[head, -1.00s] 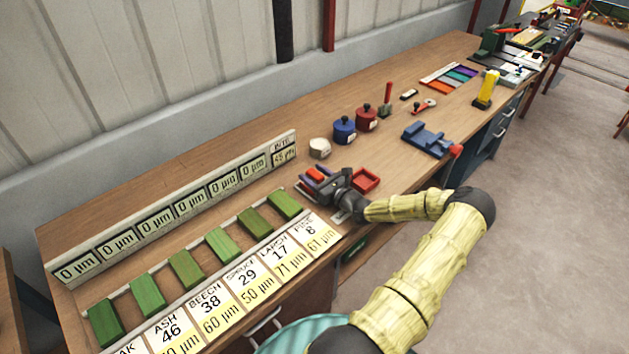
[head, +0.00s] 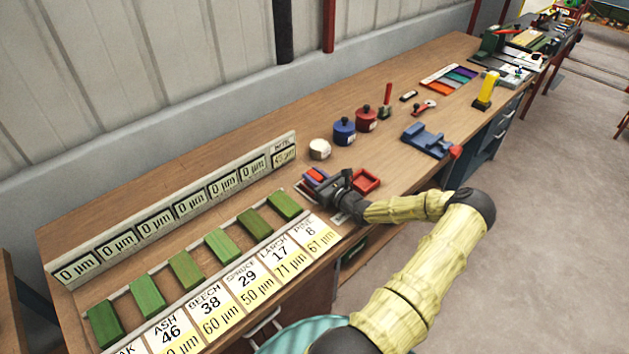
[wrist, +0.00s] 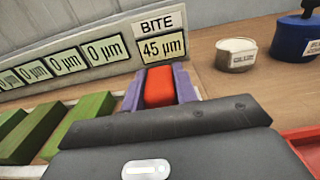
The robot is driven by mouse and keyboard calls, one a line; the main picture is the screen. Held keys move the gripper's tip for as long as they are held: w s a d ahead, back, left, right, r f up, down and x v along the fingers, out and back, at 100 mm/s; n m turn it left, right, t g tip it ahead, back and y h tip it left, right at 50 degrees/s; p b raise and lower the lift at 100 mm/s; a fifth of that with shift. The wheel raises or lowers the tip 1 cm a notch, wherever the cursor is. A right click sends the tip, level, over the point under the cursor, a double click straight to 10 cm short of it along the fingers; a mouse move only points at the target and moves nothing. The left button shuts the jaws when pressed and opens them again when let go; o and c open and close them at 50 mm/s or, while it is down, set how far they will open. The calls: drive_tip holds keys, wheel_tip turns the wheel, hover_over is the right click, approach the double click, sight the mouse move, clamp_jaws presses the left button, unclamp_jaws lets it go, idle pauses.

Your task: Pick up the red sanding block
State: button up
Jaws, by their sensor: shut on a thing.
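The red sanding block (wrist: 159,86) sits between the two purple fingers of my gripper (wrist: 160,84) in the wrist view. The fingers are shut on its two sides, and its top face shows. In the head view my gripper (head: 318,177) is at the right end of the row of green blocks, and only a little red shows between its fingers. The block's underside is hidden, so I cannot tell whether it touches the bench.
Several green blocks (head: 221,244) lie left of my gripper, between labelled cards and a display rail (head: 171,216). A red tray (head: 366,181) is close on its right. A pale round piece (head: 320,149), a blue pot (head: 344,130) and a red pot (head: 366,118) stand behind.

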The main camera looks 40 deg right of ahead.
sight(315, 174)
wheel_tip(315, 174, up, 10)
drive_tip(key=shift+r+b, duration=0.1)
drive_tip(key=shift+b, duration=0.5)
